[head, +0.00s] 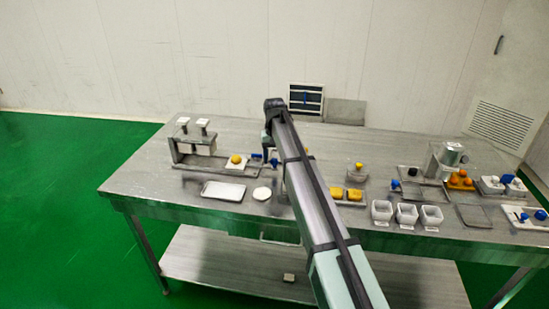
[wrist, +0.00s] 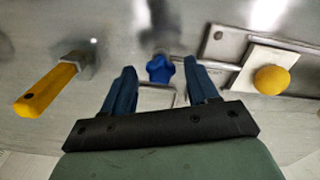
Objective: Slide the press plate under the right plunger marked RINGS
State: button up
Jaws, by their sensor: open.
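The press stands at the left of the table in the head view, with a left plunger (head: 182,122) and a right plunger (head: 203,123), both white-topped and raised. Their markings are too small to read. A white square plate (head: 232,166) with a yellow ball on it, apparently the press plate, lies on the metal track to the right of the plungers. The plate (wrist: 249,82) also shows at the right of the wrist view. My gripper (wrist: 159,66) is open, its blue fingers either side of a blue star knob (wrist: 160,69); contact cannot be told. The arm largely hides it in the head view.
A yellow-handled tool (wrist: 48,90) lies left of my gripper in the wrist view. White cups (head: 406,213) and other trays fill the right side.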

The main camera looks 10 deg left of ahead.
jog(key=shift+f, duration=0.1)
grip_shut()
dwell(0.6)
jog(key=shift+a, duration=0.1)
